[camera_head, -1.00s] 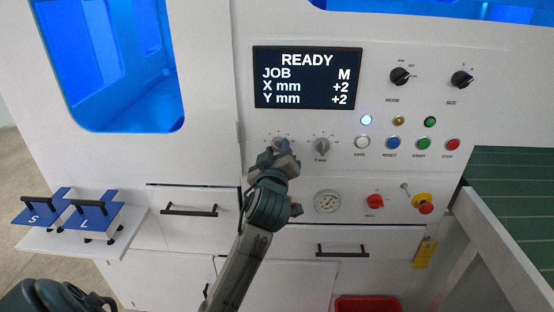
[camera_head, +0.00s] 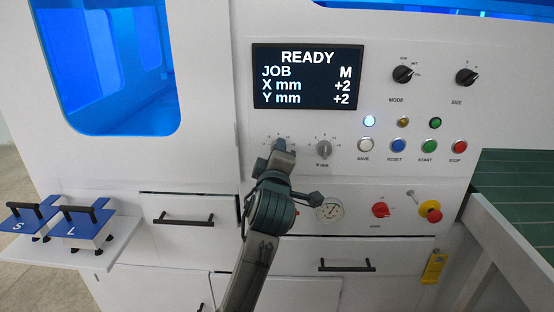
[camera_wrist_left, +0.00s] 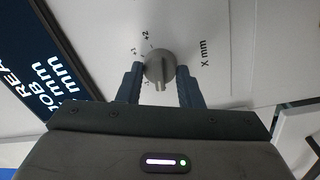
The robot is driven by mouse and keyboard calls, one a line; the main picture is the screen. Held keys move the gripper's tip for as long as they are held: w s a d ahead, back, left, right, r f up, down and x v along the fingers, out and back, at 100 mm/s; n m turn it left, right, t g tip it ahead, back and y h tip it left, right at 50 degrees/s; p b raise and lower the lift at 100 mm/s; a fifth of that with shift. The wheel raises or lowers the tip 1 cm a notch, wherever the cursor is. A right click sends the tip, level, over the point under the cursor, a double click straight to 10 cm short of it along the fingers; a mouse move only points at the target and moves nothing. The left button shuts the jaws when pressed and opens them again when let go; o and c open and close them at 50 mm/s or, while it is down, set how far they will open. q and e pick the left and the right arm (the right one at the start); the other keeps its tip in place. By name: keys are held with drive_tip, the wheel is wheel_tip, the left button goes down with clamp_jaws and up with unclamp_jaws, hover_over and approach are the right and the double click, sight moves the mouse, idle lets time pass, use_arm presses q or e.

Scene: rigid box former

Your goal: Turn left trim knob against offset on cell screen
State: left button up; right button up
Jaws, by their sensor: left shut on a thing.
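The cell screen (camera_head: 307,77) reads READY, JOB M, X mm +2, Y mm +2. The left trim knob (camera_wrist_left: 158,66) is grey and round with a raised bar, labelled X mm in the left wrist view. My left gripper (camera_wrist_left: 160,84) has one finger on each side of this knob and is shut on it. In the head view my left gripper (camera_head: 281,153) covers most of that knob and its label. The Y mm knob (camera_head: 324,149) stands free to the right. My right gripper is not in view.
Lit push buttons, including a white one (camera_head: 366,145), sit right of the knobs. A gauge (camera_head: 330,211), a red switch (camera_head: 381,209) and a red-yellow emergency stop (camera_head: 430,210) are below. Blue plates marked S and L rest on a side shelf (camera_head: 100,255).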

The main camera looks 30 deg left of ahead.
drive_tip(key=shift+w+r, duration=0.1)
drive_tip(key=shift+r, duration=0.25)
use_arm(q)
drive_tip(key=o, duration=1)
drive_tip(key=p+v, duration=0.3)
drive_tip(key=v, duration=0.7)
drive_tip(key=shift+s+d, duration=0.2)
drive_tip(key=shift+s, duration=0.1)
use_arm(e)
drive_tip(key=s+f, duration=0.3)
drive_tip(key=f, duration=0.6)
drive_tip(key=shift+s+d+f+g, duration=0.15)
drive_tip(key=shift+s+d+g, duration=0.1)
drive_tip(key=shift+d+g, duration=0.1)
